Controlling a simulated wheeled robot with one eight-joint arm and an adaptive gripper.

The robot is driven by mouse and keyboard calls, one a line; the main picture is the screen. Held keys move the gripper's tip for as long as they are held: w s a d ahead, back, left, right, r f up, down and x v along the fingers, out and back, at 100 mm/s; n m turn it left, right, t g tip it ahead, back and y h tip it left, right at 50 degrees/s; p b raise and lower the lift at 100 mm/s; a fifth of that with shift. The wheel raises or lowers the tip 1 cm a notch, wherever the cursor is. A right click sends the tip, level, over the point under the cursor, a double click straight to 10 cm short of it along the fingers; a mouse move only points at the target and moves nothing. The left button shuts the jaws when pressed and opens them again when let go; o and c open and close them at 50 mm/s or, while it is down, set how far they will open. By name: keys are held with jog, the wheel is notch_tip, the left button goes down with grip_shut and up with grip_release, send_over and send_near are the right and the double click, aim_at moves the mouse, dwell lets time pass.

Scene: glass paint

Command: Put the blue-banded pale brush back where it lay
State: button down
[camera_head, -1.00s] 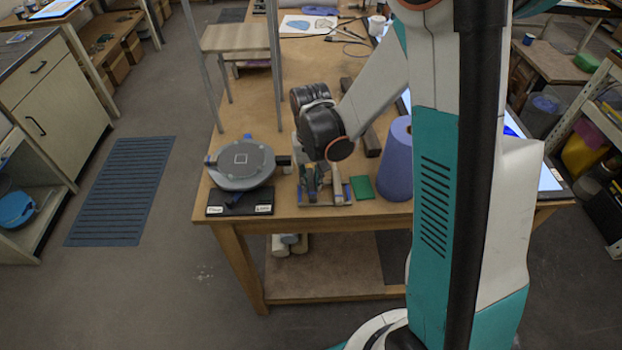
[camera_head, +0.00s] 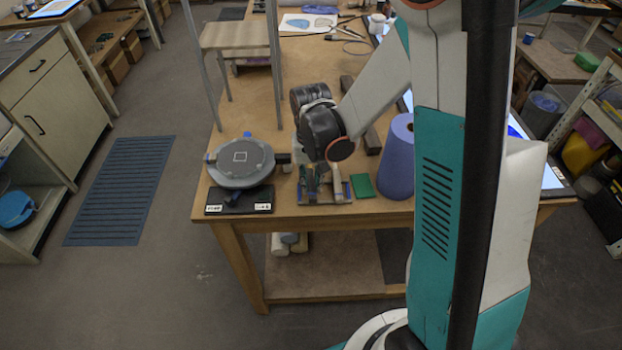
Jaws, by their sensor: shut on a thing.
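My gripper (camera_head: 324,187) points down at the near edge of the wooden table, low over a small blue-edged holder (camera_head: 346,192). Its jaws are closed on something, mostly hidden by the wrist. A pale, upright piece (camera_head: 337,180) shows at the gripper's right side; I cannot tell whether it is the pale brush or part of the jaws. No blue band can be made out. Several thin brushes (camera_head: 347,38) lie at the far end of the table, too small to tell apart.
A grey round turntable (camera_head: 240,172) on a black base stands left of my gripper. A dark bar lies behind. The table (camera_head: 255,100) is clear in the middle left.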

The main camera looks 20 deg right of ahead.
jog(key=shift+f+b, duration=0.3)
jog(key=shift+b, duration=0.05)
dwell(0.4)
jog(key=c, duration=1.4)
grip_release()
notch_tip(320, 180, up, 12)
jog(key=shift+s+r, duration=0.1)
